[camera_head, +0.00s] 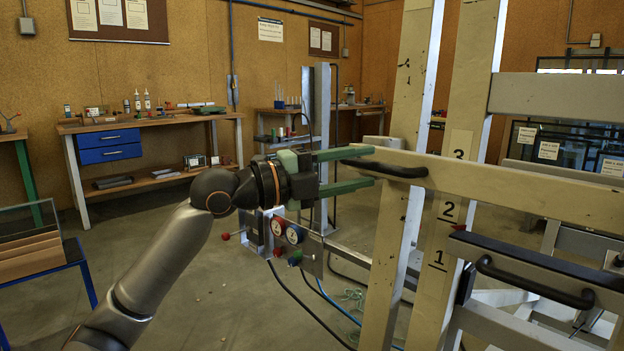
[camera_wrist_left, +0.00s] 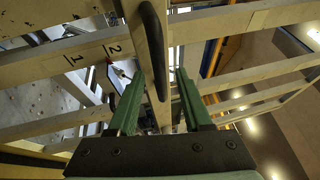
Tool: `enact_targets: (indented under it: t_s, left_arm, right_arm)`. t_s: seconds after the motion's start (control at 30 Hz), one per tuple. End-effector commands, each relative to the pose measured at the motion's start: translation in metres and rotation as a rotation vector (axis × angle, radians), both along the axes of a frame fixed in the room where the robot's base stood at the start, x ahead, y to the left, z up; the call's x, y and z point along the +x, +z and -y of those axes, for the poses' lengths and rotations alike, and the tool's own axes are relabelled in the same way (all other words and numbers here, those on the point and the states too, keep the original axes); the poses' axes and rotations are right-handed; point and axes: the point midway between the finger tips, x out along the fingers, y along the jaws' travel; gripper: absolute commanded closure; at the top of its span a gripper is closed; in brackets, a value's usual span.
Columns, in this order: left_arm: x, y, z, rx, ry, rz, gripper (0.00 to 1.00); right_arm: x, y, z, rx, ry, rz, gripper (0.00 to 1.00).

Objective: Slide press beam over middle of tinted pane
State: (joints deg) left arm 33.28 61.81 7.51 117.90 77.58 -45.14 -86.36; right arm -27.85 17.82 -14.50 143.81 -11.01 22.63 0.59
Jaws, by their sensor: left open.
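The press beam (camera_head: 480,186) is a long cream bar crossing the frame, with a black bar handle (camera_head: 385,168) at its left end. My left gripper (camera_head: 371,167) is open, its green fingers above and below the left end of that handle. In the left wrist view the handle (camera_wrist_left: 154,50) shows between and beyond the open fingertips (camera_wrist_left: 159,74); I cannot tell whether they touch it. I cannot clearly make out the tinted pane within the frame. My right gripper is not in view.
A lower bar with a black handle (camera_head: 535,284) is at lower right. A post with gauges (camera_head: 284,232) stands beyond my gripper. Workbenches (camera_head: 150,125) line the back wall; floor at left is mostly clear.

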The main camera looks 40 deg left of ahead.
Motion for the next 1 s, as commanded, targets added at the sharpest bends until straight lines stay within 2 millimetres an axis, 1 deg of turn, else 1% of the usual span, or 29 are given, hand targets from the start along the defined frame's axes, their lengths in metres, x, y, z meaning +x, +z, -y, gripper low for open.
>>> enact_targets:
  t_s: [0.03,0.3,0.6,0.8,1.0]
  left_arm:
    - [-0.006,-0.005,-0.004,0.0,0.002,-0.002,0.5]
    - [-0.037,-0.006,-0.019,-0.002,0.0,-0.001,0.5]
    - [-0.07,-0.006,-0.036,-0.003,-0.001,0.001,0.5]
    - [-0.083,-0.007,-0.042,-0.001,-0.002,0.0,0.5]
    - [-0.086,-0.007,-0.043,0.0,-0.002,-0.001,0.5]
  right_arm:
    - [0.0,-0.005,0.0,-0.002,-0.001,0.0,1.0]
    - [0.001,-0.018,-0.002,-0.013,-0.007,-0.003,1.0]
    - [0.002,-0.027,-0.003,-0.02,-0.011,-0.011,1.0]
    - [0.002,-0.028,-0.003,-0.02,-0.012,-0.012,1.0]
    - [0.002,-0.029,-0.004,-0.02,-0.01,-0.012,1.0]
